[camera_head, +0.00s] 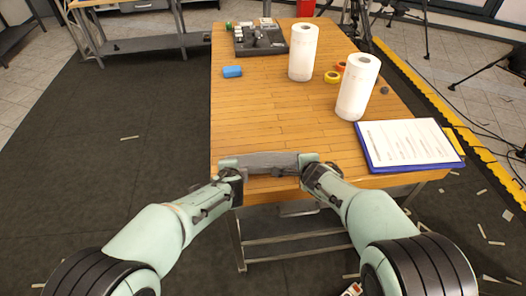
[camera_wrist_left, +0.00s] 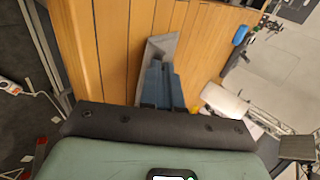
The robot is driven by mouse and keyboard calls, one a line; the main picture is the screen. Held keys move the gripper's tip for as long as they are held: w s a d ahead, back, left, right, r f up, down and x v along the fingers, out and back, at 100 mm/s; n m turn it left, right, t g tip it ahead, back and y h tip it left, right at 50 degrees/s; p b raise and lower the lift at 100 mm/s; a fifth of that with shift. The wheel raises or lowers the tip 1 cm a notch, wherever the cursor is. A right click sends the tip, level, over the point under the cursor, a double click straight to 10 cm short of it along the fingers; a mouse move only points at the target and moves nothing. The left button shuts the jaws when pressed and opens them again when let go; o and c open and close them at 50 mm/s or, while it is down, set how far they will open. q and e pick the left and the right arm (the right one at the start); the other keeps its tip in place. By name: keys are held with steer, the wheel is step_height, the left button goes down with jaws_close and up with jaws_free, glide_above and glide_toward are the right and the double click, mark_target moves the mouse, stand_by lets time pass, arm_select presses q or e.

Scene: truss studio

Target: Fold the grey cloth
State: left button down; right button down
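The grey cloth (camera_head: 264,160) is a narrow strip along the front edge of the wooden table, between my two grippers. My left gripper (camera_head: 236,168) is at its left end and my right gripper (camera_head: 308,166) at its right end. In the left wrist view the blue-grey fingers of my left gripper (camera_wrist_left: 160,82) are close together, with a pale grey piece of the cloth (camera_wrist_left: 161,46) at their tips; they look shut on it. The right fingertips are hidden by the wrist, so I cannot tell their state.
On the wooden table (camera_head: 250,115), two paper towel rolls (camera_head: 302,55) (camera_head: 357,90) stand at the right. A blue clipboard with paper (camera_head: 408,143) lies at the front right. Tape rolls (camera_head: 333,77), a blue item (camera_head: 232,71) and a dark tray (camera_head: 260,40) lie farther back. The left middle is clear.

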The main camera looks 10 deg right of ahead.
arm_select(q)
steer(key=shift+s+f+t, duration=0.3)
steer(key=shift+s+f, duration=0.05)
steer(key=shift+f, duration=0.2)
arm_select(e)
steer(key=shift+s+f+t, duration=0.3)
steer(key=shift+s+f, duration=0.05)
steer(key=shift+f, duration=0.1)
arm_select(q)
steer(key=shift+s+f+b, duration=0.15)
steer(key=shift+s+b, duration=0.1)
steer(key=shift+b, duration=0.15)
arm_select(e)
steer(key=shift+s+t, duration=0.25)
steer(key=shift+t, duration=0.05)
arm_select(q)
steer(key=c, duration=1)
jaws_free()
arm_select(e)
steer(key=c, duration=1)
jaws_free()
